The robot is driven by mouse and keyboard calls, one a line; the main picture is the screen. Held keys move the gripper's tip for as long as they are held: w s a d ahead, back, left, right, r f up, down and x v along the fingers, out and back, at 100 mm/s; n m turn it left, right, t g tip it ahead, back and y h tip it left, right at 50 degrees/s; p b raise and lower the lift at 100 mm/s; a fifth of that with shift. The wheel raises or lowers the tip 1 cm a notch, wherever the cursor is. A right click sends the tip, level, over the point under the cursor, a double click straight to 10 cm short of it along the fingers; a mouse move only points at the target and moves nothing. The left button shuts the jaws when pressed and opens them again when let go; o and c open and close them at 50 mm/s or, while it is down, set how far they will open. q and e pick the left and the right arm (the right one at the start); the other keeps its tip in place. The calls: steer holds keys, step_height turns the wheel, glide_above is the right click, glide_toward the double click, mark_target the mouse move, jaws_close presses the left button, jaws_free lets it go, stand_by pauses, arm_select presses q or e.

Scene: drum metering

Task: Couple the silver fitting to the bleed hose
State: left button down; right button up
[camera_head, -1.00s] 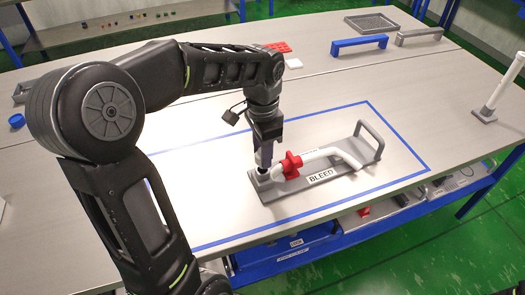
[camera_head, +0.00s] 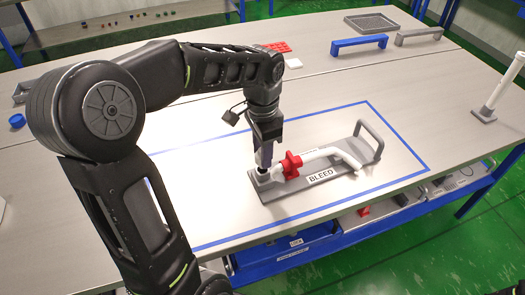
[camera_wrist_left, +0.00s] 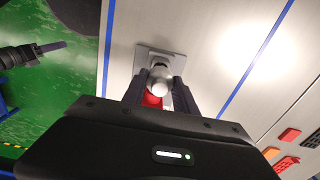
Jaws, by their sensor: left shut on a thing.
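The bleed hose (camera_head: 322,154) is white, with a red collar (camera_head: 291,165), and lies along a grey plate (camera_head: 325,187) labelled BLEED. My left gripper (camera_head: 264,164) points down at the plate's left end, beside the collar. In the left wrist view its fingers (camera_wrist_left: 160,92) are shut on a pale, round-ended fitting (camera_wrist_left: 160,79), with red showing just behind it. The fingers hide much of the fitting, so I cannot tell whether it is joined to the hose. What looks like my right gripper (camera_wrist_left: 48,48) shows at the left edge of the wrist view, its opening unclear.
Blue tape (camera_head: 397,133) outlines the work area around the plate. The plate has a grey handle (camera_head: 371,139) at its right end. A white post (camera_head: 497,88) stands at the right edge. Bare tabletop lies in front of the plate.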

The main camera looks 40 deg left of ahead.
arm_select(q)
steer(key=shift+f+b, duration=1.15)
steer(key=shift+f, duration=0.55)
steer(key=c, duration=0.9)
jaws_free()
steer(key=shift+r, duration=3.95)
